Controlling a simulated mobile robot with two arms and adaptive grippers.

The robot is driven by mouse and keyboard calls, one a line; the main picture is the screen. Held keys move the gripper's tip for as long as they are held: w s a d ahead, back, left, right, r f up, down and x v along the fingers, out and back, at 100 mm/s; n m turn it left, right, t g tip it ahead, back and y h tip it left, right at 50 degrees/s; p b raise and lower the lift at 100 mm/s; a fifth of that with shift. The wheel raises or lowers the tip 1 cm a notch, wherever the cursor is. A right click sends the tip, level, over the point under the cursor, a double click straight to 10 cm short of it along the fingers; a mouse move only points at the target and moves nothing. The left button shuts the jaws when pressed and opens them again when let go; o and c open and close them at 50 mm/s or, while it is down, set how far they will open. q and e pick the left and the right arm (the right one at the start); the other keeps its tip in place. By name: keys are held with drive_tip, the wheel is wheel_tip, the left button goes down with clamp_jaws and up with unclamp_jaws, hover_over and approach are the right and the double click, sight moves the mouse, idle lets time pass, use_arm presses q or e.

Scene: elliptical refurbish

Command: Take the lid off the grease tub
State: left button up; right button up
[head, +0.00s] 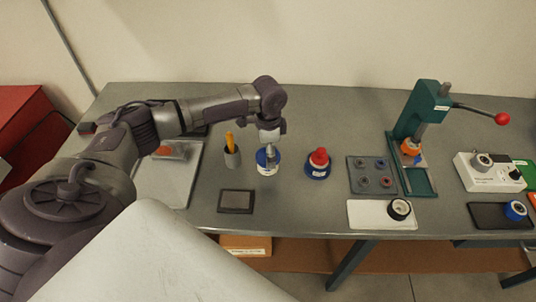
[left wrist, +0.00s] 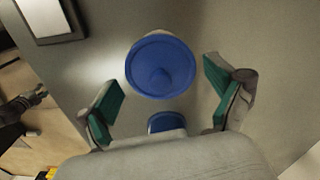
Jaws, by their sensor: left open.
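A round tub (head: 269,168) with white and blue on it stands on the bench, right under my left gripper (head: 268,147); I take it to be the grease tub. My right gripper is in neither view.
A blue tub with a red top (head: 318,163) stands close on the right. A cup with an orange-handled tool (head: 232,153) is close on the left. A dark framed pad (head: 236,201) lies in front. A part tray (head: 371,174) and green press (head: 417,122) stand farther right.

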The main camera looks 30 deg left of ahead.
use_arm(q)
drive_tip(key=shift+s+d+r, duration=0.1)
drive_tip(key=shift+s, duration=0.1)
drive_tip(key=c, duration=1.2)
drive_tip(key=shift+c, duration=0.8)
